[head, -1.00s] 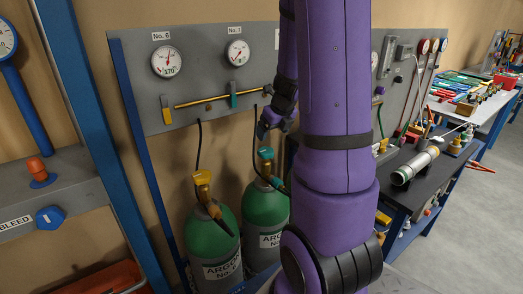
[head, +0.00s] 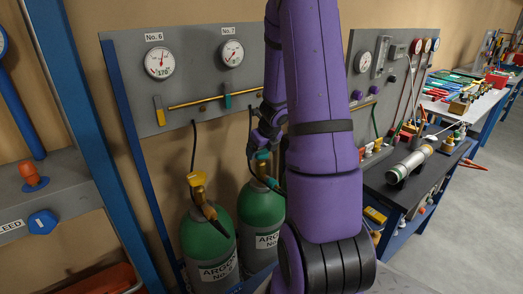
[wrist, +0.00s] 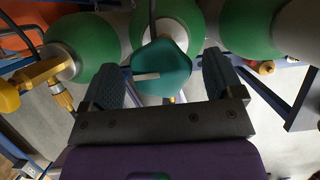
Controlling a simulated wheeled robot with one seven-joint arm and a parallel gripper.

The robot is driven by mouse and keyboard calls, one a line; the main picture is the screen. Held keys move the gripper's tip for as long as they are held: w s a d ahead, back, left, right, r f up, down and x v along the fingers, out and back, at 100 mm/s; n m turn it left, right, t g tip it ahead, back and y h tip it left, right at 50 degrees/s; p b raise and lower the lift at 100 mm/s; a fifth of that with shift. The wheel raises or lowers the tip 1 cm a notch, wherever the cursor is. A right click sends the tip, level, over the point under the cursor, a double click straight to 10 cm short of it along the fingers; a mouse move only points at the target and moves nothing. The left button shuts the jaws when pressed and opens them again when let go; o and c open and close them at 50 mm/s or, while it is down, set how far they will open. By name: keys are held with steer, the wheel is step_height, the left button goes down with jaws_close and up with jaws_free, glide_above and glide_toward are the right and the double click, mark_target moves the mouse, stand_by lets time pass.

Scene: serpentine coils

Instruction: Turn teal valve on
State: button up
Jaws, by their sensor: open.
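The teal valve knob (wrist: 160,68) tops a green argon cylinder and has a white bar mark on its face. In the head view the knob (head: 262,156) is partly hidden by my gripper (head: 262,148), which is right at it. In the wrist view my gripper (wrist: 162,82) is open, with one dark finger on each side of the knob. Gaps show between the knob and both fingers, so it is not clamped. The green cylinder (head: 258,207) stands below, partly hidden by my arm.
A second green cylinder (head: 207,255) with a yellow valve (head: 197,179) stands to the left. Behind is a grey panel (head: 130,75) with gauges, a brass pipe (head: 195,102) and a teal lever (head: 227,101). A dark bench (head: 385,185) is at right.

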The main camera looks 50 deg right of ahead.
steer(key=c, duration=0.9)
